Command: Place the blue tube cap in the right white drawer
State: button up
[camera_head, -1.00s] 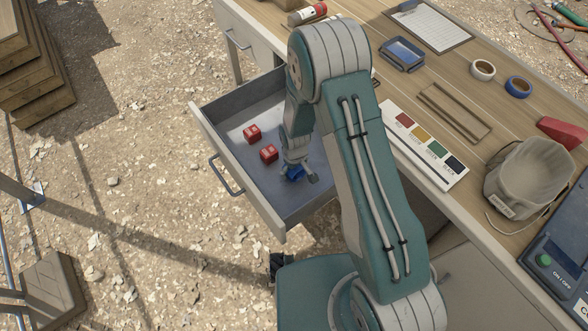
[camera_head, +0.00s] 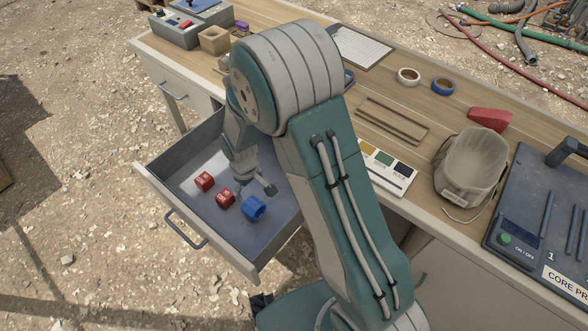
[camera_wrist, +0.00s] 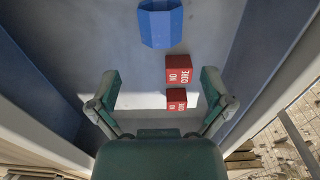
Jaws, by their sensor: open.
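The blue tube cap (camera_head: 254,208) lies on the floor of the open white drawer (camera_head: 205,238), beside two red blocks. In the wrist view the blue tube cap (camera_wrist: 160,23) is at the top, beyond the fingertips and apart from them. My gripper (camera_head: 257,189) is open and empty, above the drawer near the cap. My arm hides part of the drawer's far right side.
Two red blocks (camera_head: 204,181) (camera_head: 225,198) labelled "NO CORE" lie in the drawer. A closed drawer (camera_head: 172,88) is at the upper left of the bench. The wooden benchtop (camera_head: 400,100) holds tape rolls, a grey bag (camera_head: 468,170), a colour card and a dark box.

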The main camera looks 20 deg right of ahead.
jog(key=s+d+r+m+t, duration=0.15)
jog(key=d+r, duration=0.25)
jog(key=r, duration=0.6)
jog(key=s+d+r+m+t, duration=0.1)
jog(key=s+d+r+m, duration=0.15)
jog(key=r, duration=0.75)
jog(key=s+d+r+m+t, duration=0.1)
jog(key=s+d+r, duration=0.2)
jog(key=s+r, duration=0.2)
jog(key=s+d+r+m+t, duration=0.1)
jog(key=s+d+r+t, duration=0.1)
jog(key=s+r, duration=0.4)
jog(key=s+d, duration=0.1)
jog(key=s, duration=0.3)
jog(key=shift+m, duration=0.4)
jog(key=shift+c, duration=0.3)
